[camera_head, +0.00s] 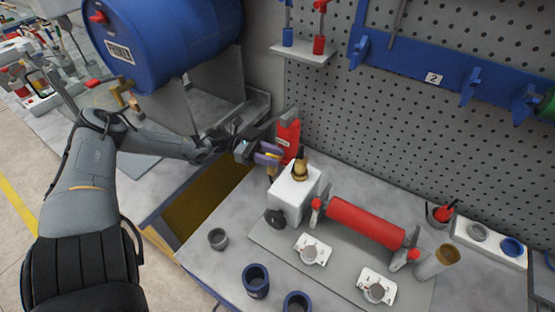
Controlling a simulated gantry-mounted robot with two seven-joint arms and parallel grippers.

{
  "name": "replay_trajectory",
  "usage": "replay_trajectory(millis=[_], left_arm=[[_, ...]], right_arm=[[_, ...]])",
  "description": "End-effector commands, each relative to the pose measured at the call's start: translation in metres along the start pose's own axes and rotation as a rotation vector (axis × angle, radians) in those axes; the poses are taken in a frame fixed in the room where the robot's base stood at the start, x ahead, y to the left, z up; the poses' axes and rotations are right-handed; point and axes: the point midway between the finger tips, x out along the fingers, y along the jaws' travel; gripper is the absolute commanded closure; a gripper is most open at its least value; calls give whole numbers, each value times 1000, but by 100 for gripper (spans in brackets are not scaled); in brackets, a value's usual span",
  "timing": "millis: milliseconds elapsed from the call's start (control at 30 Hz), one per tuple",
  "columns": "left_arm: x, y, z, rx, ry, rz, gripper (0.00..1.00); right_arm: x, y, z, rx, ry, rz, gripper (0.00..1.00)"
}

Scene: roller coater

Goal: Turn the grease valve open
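My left arm reaches in from the left. Its gripper (268,154) is over the bench, just left of an upright red part (288,137). The fingers are small and partly overlap a purple and yellowish piece, so I cannot tell whether they are open or shut, or touching anything. A brass fitting (300,170) stands on top of a white block (295,190), right of and slightly below the gripper. A dark round knob (275,218) is on the block's lower left side. I cannot tell which of these is the grease valve. My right gripper is out of view.
A red roller (365,222) lies in its stand right of the block. Blue cups (256,281), a grey cup (217,238) and white plates with grey knobs (312,250) are in front. A blue drum (170,40) is at upper left. A pegboard (430,120) rises behind.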

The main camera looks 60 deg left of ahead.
Motion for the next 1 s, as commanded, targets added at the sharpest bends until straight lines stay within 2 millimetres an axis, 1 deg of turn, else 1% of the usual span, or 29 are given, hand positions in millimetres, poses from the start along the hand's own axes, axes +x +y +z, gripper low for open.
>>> replay_trajectory(millis=[33,100,200,500,567,600,767,1000], left_arm=[[6,0,-1,0,-1,-1,62],[11,0,-1,1,-1,-1,62],[16,0,-1,0,0,0,62],[18,0,0,0,1,0,62],[18,0,0,0,1,0,69],[18,0,0,0,1,0,76],[18,0,0,0,1,0,100],[18,0,1,-1,1,6,100]], right_arm=[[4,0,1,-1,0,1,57],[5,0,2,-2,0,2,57],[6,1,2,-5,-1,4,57],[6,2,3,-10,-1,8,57],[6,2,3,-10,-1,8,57],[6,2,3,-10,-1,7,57],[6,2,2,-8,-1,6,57],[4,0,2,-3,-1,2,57]])
